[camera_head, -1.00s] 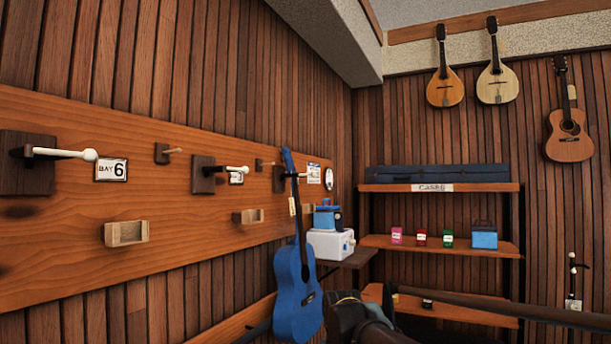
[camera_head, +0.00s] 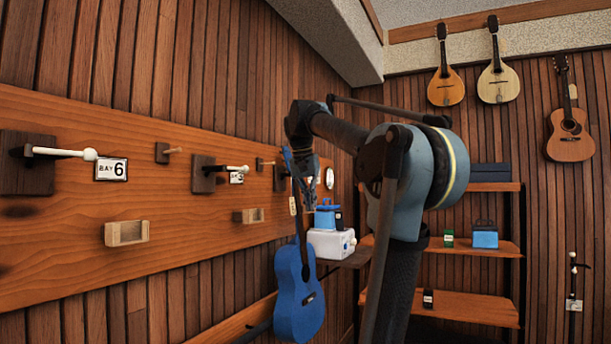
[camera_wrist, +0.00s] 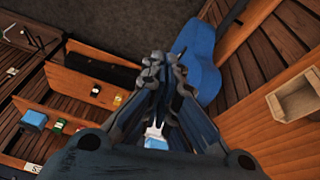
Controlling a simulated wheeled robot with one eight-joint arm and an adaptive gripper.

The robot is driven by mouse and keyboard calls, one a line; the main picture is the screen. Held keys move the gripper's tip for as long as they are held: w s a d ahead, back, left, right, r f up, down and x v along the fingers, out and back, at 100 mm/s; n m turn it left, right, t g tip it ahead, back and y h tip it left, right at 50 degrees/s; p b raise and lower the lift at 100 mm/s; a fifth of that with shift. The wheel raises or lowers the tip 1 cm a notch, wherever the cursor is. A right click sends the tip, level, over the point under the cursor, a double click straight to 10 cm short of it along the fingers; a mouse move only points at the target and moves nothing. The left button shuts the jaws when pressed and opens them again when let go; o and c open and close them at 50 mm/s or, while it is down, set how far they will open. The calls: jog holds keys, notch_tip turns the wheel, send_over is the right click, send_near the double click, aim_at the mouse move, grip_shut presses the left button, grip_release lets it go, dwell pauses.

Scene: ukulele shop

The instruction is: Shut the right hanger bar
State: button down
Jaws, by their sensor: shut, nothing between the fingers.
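On the orange wall board, a dark hanger block with a white-tipped bar (camera_head: 62,153) sticks out at the left beside the BAY 6 card. A second such bar (camera_head: 230,168) is farther right on its own dark block. A third dark block (camera_head: 279,179) sits at the neck of the hanging blue guitar (camera_head: 298,290); its bar is mostly hidden by my arm. My gripper (camera_head: 309,205) is beside the guitar's neck, partly lost against it. In the wrist view my gripper (camera_wrist: 165,68) is shut and empty, with the guitar's blue body (camera_wrist: 188,50) beyond its fingers.
Small wooden boxes (camera_head: 126,233) and pegs (camera_head: 173,150) stick out of the board. A white box (camera_head: 331,243) with a blue item (camera_head: 326,217) stands on a shelf behind the guitar. Shelves (camera_head: 470,308) and hung instruments (camera_head: 570,135) are at the right.

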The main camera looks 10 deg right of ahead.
jog(key=w+a+r+m+h, duration=0.1)
jog(key=w+a+r+m, duration=0.1)
jog(key=w+r, duration=0.6)
jog(key=w+a+r+m, duration=0.2)
jog(key=w+a+r, duration=0.1)
jog(key=r, duration=0.8)
jog(key=w+d+f, duration=0.6)
jog(key=f, duration=0.2)
jog(key=shift+d+t, duration=0.15)
jog(key=shift+t, duration=0.25)
